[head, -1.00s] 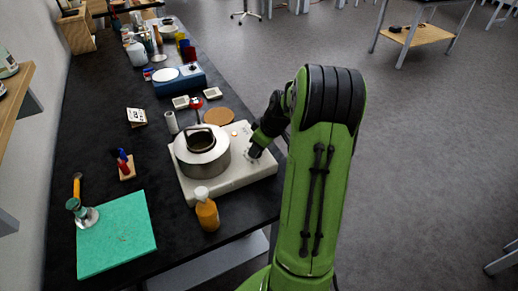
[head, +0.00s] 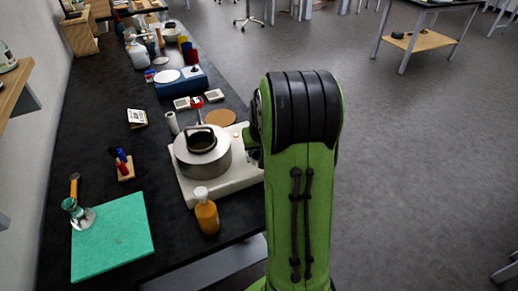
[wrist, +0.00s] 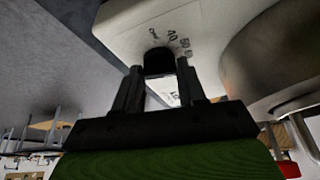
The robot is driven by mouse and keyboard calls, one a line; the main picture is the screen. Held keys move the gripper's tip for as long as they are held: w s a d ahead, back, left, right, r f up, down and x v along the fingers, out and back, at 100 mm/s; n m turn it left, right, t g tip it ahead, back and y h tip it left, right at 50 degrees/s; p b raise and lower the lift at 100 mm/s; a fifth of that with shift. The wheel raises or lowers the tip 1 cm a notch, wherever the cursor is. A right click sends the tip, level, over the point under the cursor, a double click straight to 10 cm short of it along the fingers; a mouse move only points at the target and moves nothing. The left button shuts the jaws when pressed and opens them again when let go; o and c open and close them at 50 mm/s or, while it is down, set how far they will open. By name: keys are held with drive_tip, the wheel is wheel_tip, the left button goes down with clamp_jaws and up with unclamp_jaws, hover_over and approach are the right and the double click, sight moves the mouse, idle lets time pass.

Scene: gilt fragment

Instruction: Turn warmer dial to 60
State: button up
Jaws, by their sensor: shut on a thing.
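The warmer (head: 238,183) is a white flat unit on the dark bench, with a steel pot (head: 203,158) on top. In the wrist view the warmer's white face (wrist: 215,17) carries printed marks, among them 40 and 50, beside the black dial (wrist: 158,58). My gripper (wrist: 160,72) has one finger on each side of the dial and is shut on it. The dial's pointer cannot be made out. In the head view my green arm hides the dial and the fingers. The pot's side (wrist: 275,60) is close to the right of my gripper in the wrist view.
An orange bottle (head: 206,215) stands at the warmer's near corner. A green mat (head: 115,240) with a glass flask (head: 75,212) lies at the left. A cork disc (head: 221,117) lies behind the warmer. Open floor is to the right of the bench.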

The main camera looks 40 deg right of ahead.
idle(0.3)
drive_tip(key=o, duration=1.1)
drive_tip(key=shift+c, duration=0.2)
drive_tip(key=p+v, duration=0.3)
drive_tip(key=v, duration=1.2)
drive_tip(key=shift+a+r+p, duration=0.2)
drive_tip(key=shift+r+p, duration=0.1)
drive_tip(key=shift+r, duration=0.1)
